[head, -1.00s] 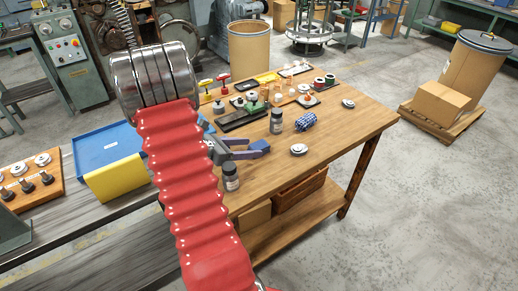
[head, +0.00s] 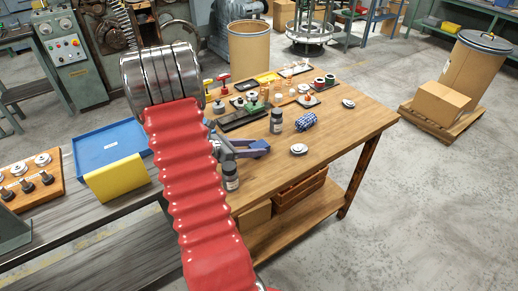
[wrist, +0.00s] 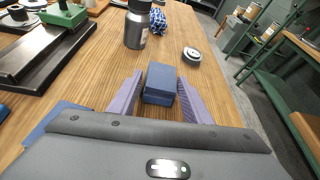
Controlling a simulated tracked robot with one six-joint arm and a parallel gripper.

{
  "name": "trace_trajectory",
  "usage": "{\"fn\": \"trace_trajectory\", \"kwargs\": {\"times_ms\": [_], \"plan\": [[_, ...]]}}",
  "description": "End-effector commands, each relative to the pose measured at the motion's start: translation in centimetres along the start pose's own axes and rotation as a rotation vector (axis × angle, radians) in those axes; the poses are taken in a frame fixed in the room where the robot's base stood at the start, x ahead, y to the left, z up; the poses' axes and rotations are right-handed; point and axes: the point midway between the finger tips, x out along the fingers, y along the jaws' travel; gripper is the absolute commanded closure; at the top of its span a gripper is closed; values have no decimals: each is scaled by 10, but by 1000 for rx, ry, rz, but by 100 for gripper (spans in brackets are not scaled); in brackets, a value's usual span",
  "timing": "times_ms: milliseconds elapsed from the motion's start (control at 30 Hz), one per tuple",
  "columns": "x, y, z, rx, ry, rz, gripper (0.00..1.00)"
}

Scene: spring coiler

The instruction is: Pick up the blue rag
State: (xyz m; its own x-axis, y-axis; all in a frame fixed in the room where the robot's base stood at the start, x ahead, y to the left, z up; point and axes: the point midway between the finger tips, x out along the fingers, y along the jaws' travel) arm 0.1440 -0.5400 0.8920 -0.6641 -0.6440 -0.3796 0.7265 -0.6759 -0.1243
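The blue rag (head: 305,121) is a crumpled blue-and-white checked bundle on the wooden table, right of a dark bottle (head: 276,121). In the wrist view, the rag (wrist: 158,21) is at the top, partly hidden behind the bottle (wrist: 137,24). My gripper (head: 262,148) is over the table, short of the rag and on its near left side. In the wrist view, my gripper (wrist: 160,76) has its purple fingers spread apart. A dark blue block (wrist: 159,84) shows between them; whether it touches them I cannot tell. The rag is outside the fingers.
A round metal piece (head: 298,149) lies right of my gripper, and a second bottle (head: 231,177) stands near the table's front edge. A dark tray (head: 243,119) and several small parts fill the back left. The table's right end (head: 365,125) is mostly clear.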

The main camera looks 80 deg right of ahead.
Motion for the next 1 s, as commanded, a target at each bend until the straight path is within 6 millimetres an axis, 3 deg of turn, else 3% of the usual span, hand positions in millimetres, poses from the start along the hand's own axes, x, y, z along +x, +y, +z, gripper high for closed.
{"fn": "trace_trajectory", "kwargs": {"times_ms": [400,767,1000], "plan": [[0,0,0,0,0,0,84],[-2,0,5,1,-1,1,84],[-12,-3,28,4,0,2,84]]}}
